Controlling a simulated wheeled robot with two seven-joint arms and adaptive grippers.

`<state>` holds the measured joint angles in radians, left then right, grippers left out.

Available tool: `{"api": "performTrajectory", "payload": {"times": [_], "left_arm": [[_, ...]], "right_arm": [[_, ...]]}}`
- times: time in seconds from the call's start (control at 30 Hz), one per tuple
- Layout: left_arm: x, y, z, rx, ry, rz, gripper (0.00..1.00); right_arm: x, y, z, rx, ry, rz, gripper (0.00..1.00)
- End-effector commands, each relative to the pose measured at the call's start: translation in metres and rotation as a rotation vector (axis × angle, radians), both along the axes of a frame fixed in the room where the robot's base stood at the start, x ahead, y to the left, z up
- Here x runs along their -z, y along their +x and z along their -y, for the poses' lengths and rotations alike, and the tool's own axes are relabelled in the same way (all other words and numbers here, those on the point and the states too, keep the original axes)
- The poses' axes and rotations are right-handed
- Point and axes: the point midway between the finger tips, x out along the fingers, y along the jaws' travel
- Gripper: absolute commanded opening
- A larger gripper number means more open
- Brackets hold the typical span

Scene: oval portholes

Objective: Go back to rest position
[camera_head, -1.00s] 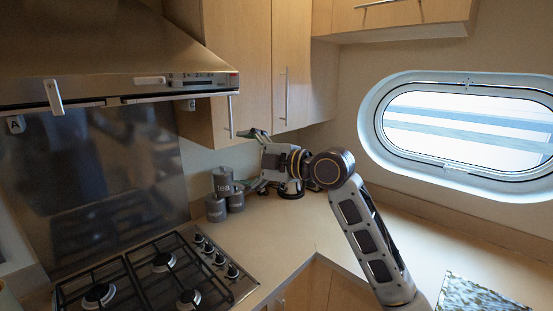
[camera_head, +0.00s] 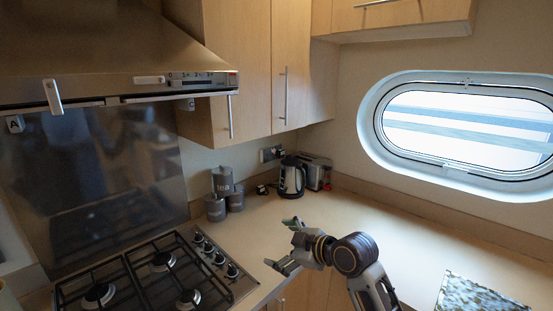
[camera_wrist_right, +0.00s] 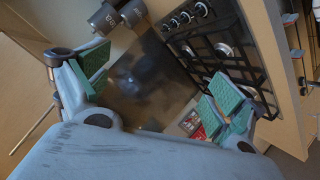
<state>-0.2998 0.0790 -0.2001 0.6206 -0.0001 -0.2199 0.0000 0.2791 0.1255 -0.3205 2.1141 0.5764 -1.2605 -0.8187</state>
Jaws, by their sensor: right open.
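My right gripper (camera_head: 281,244) is open and empty in the head view, over the front edge of the worktop to the right of the hob. Its green-padded fingers are spread apart in the right wrist view (camera_wrist_right: 160,98), with nothing between them. My right arm reaches in from the lower right. My left gripper is not in view.
The gas hob (camera_head: 155,275) lies left of the gripper. Grey canisters (camera_head: 222,192), a kettle (camera_head: 291,178) and a toaster (camera_head: 317,172) stand at the back corner. A speckled board (camera_head: 480,295) lies at lower right. The worktop (camera_head: 350,208) between is mostly clear.

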Motion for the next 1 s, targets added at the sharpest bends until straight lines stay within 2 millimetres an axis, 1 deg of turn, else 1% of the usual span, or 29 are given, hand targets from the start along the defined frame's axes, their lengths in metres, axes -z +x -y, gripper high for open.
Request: {"api": "performTrajectory", "payload": {"times": [0.03, 0.1, 0.27, 0.5, 0.77, 1.0], "left_arm": [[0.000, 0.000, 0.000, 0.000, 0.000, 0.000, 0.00], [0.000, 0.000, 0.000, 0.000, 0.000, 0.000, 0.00], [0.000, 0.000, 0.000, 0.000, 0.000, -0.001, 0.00], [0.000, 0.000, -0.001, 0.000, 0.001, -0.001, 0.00], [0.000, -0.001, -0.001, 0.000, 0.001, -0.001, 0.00], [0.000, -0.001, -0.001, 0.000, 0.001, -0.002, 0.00]], "right_arm": [[0.013, -0.006, 0.006, 0.026, 0.003, -0.036, 0.94], [0.028, -0.012, 0.014, 0.062, 0.007, -0.081, 0.94], [0.062, -0.029, 0.033, 0.151, 0.015, -0.187, 0.94], [0.110, -0.060, 0.063, 0.292, 0.020, -0.337, 0.94], [0.156, -0.101, 0.097, 0.457, 0.020, -0.491, 0.94], [0.192, -0.143, 0.129, 0.621, 0.011, -0.621, 0.94]]}}
